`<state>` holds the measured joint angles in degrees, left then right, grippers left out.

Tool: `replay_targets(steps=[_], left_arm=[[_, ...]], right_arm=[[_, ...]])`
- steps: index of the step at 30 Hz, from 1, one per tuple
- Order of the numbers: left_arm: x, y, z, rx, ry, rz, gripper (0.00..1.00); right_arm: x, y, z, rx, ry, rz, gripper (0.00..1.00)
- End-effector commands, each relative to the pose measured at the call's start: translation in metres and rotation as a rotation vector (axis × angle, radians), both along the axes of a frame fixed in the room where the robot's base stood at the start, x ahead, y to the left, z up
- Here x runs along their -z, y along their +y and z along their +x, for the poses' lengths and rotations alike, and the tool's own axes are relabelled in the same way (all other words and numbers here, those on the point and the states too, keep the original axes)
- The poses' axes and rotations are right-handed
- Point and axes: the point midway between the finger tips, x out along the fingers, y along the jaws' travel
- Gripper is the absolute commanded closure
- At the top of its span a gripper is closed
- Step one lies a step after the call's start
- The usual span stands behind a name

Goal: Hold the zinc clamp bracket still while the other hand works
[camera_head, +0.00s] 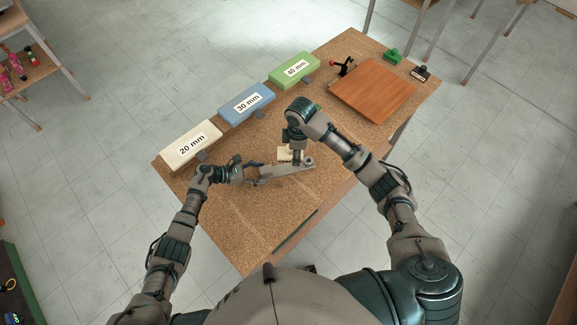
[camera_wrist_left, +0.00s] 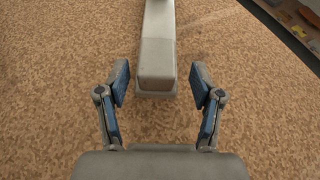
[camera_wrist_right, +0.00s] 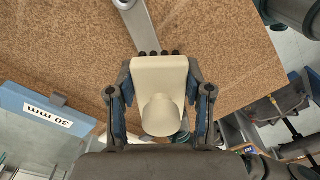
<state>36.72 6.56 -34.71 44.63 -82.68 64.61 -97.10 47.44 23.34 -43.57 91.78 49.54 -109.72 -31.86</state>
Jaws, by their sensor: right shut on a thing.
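The zinc clamp bracket (camera_head: 287,170) is a long grey bar lying on the cork table top. In the left wrist view the bracket (camera_wrist_left: 157,50) has its squared end between the fingertips of my left gripper (camera_wrist_left: 160,84), with a gap on both sides. My left gripper (camera_head: 247,174) is open. My right gripper (camera_wrist_right: 160,100) is shut on a cream brush-like tool (camera_wrist_right: 158,75) with a rounded knob and a row of dark tips. The tool's dark tips point toward the bracket (camera_wrist_right: 138,25); I cannot tell whether they touch it.
On the cork table (camera_head: 237,228), boxes marked 20 mm (camera_head: 180,150), 30 mm (camera_head: 240,108) and 40 mm (camera_head: 290,71) line the far left edge. A reddish-brown wooden board (camera_head: 372,92) lies at the right, near green (camera_head: 393,56) and black (camera_head: 420,73) stamp-like items. The near table area is clear.

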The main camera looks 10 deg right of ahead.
Motion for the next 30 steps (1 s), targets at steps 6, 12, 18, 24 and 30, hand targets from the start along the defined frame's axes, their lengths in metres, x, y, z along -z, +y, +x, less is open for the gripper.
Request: replay_targets(steps=[6, 12, 18, 24, 30], left_arm=[[-0.002, 0.007, 0.001, -0.002, -0.001, 0.001, 0.34], [-0.015, 0.040, -0.001, -0.002, -0.002, 0.003, 0.34], [-0.032, 0.081, -0.002, -0.001, -0.002, 0.002, 0.34], [-0.042, 0.105, -0.003, -0.001, 0.001, 0.001, 0.34], [-0.045, 0.111, -0.003, 0.001, 0.001, 0.000, 0.34]], right_arm=[[0.000, 0.000, 0.000, 0.000, 0.000, 0.000, 0.82], [0.000, 0.000, 0.000, 0.000, 0.000, 0.000, 0.82], [0.000, 0.000, 0.000, 0.000, 0.000, 0.000, 0.82], [0.000, 0.000, 0.000, 0.000, 0.000, 0.000, 0.82], [0.000, 0.000, 0.000, 0.000, 0.000, 0.000, 0.82]])
